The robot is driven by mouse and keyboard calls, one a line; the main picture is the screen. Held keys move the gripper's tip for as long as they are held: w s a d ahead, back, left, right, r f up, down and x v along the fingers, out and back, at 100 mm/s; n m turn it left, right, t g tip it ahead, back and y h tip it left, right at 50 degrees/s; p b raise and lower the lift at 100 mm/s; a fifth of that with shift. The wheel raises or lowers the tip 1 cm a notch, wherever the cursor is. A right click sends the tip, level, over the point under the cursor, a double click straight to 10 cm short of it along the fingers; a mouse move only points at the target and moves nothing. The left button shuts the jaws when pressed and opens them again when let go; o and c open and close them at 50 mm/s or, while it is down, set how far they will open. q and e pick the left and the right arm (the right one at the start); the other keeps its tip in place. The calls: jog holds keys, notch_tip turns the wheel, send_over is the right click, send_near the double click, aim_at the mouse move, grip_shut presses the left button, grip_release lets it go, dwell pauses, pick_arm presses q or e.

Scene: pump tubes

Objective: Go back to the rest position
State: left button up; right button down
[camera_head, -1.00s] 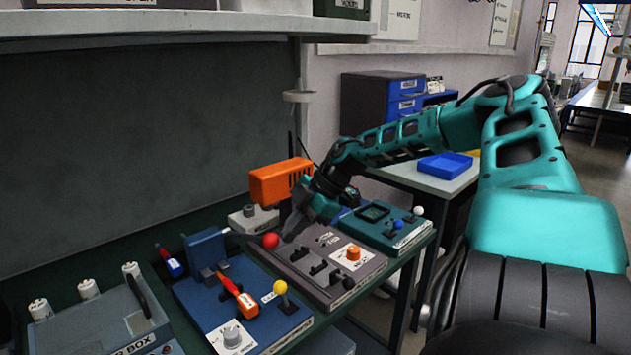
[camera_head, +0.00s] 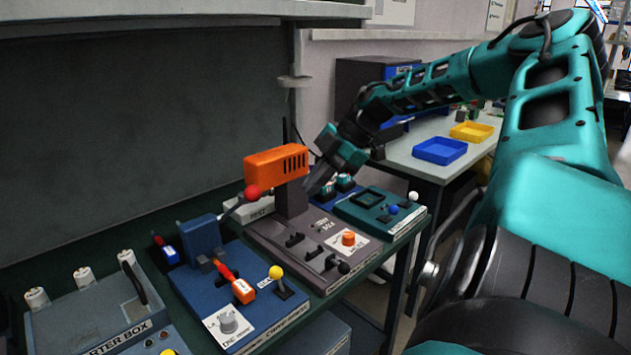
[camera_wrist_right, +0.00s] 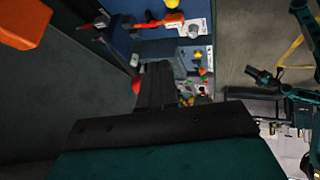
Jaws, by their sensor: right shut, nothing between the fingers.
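My right gripper (camera_head: 318,180) is shut and empty. It hangs in the air just right of the orange head (camera_head: 276,163) of the grey device, above the back of the bench. In the right wrist view its dark fingers (camera_wrist_right: 155,85) are together with nothing between them. A red ball (camera_head: 252,192) on a thin lever sits just below the orange head, left of its post; the ball also shows left of the fingers in the wrist view (camera_wrist_right: 136,86). The gripper is apart from the ball. My left gripper is not in view.
A grey panel (camera_head: 300,232) with black levers and an orange knob, a blue panel (camera_head: 205,288) with a yellow-topped lever, and a teal panel (camera_head: 375,210) stand on the bench. A starter box (camera_head: 95,320) is at front left. A side table with a blue tray (camera_head: 440,150) is right.

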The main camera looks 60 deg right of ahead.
dwell(0.3)
jog(key=w+a+f+t, duration=0.2)
jog(key=a+f, duration=0.3)
jog(key=a, duration=0.2)
jog(key=w+a+f+m+t, duration=0.1)
jog(key=w+a+f+t, duration=0.1)
jog(key=a+f, duration=0.4)
jog(key=w+a+f+m+t+y, duration=0.1)
jog(key=w+a+f+t, duration=0.1)
jog(key=a+f, duration=0.4)
jog(key=shift+w+a+f, duration=0.1)
jog(key=shift+w+a, duration=0.25)
jog(key=shift+a, duration=0.45)
jog(key=shift+w+a, duration=0.35)
jog(key=shift+a, duration=0.4)
jog(key=s+a+f+m+h, duration=0.5)
jog(key=s+a+m, duration=0.1)
jog(key=a, duration=0.1)
jog(key=s+a+f+m+g, duration=0.15)
jog(key=s+g, duration=0.25)
jog(key=s, duration=0.4)
jog(key=s+a+m+g, duration=0.2)
jog(key=s+a+g, duration=0.15)
jog(key=s, duration=0.45)
jog(key=w+a+f+t+y, duration=0.1)
jog(key=w+a+f+t, duration=0.1)
jog(key=w+f+t, duration=0.4)
jog(key=shift+w+a+f+t, duration=0.35)
jog(key=shift+w+f, duration=0.75)
jog(key=shift+f, duration=0.3)
